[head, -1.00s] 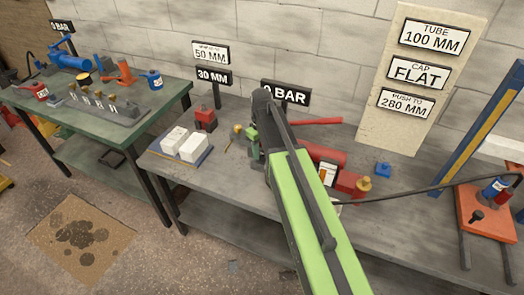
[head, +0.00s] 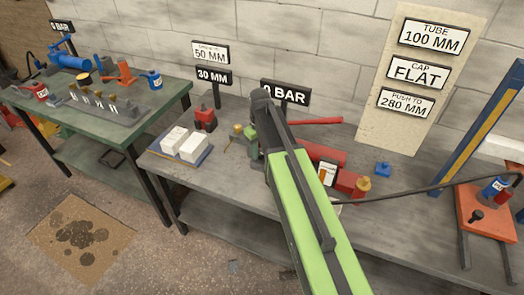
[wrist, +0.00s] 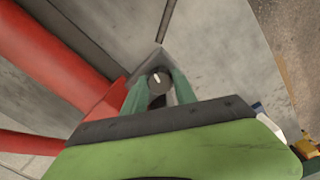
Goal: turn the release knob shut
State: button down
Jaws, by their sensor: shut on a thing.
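The release knob (wrist: 158,79) is a small dark round knob with a white pointer mark, in the upper middle of the wrist view. My gripper (wrist: 158,90) has its two green fingers on either side of the knob, shut on it. The white mark points up and slightly left in the wrist view. In the head view my gripper (head: 250,136) is at the left end of the red pump (head: 326,154), and my arm hides the knob there.
A red handle (head: 316,121) lies behind my arm. A brass fitting (head: 362,184) and blue block (head: 383,170) are to the right. A black hose (head: 420,191) runs right to the orange press (head: 487,212).

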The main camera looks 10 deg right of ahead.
jog(key=m, duration=0.7)
jog(key=shift+a, duration=0.1)
jog(key=m, duration=0.4)
jog(key=shift+w, duration=0.1)
jog(key=shift+m, duration=1.7)
jog(key=c, duration=1)
grip_release()
